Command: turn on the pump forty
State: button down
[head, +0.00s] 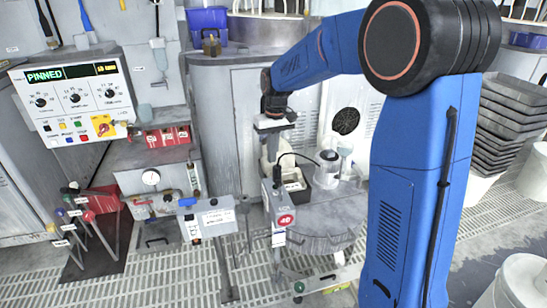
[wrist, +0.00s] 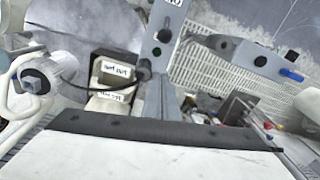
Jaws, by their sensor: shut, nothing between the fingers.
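My gripper (head: 273,148) hangs below my arm in the head view, pointing down over the platen area. It is shut with nothing held. It is beside the dark tray and above a grey upright box (head: 281,208) with a red round mark and a small label on its front. In the wrist view a grey upright part (wrist: 165,35) with dark round spots and a label at its top probably belongs to that box. A pale block with a dark edge fills the bottom of the wrist view.
A dark tray (head: 306,196) with labelled containers stands beside the box. A clear jar (head: 327,170) is to its right. A control panel (head: 72,98) reading PINNED hangs at left. A grey beam (wrist: 236,50) crosses the wrist view's right. Stacked trays (head: 510,125) stand at right.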

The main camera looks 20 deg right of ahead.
aim_at(280, 189)
jog(key=f, duration=0.8)
jog(key=shift+s+a, duration=0.1)
jog(key=shift+a, duration=0.15)
jog(key=shift+s+d+r, duration=0.1)
jog(key=shift+s+r, duration=0.15)
jog(key=shift+s, duration=0.2)
jog(key=shift+s+d+r, duration=0.1)
jog(key=shift+s+r, duration=0.1)
jog(key=shift+s, duration=0.25)
jog(key=shift+s+d+r, duration=0.1)
jog(key=shift+s+r, duration=0.05)
jog(key=shift+s, duration=0.3)
jog(key=shift+s+d+r, duration=0.1)
jog(key=shift+s, duration=0.3)
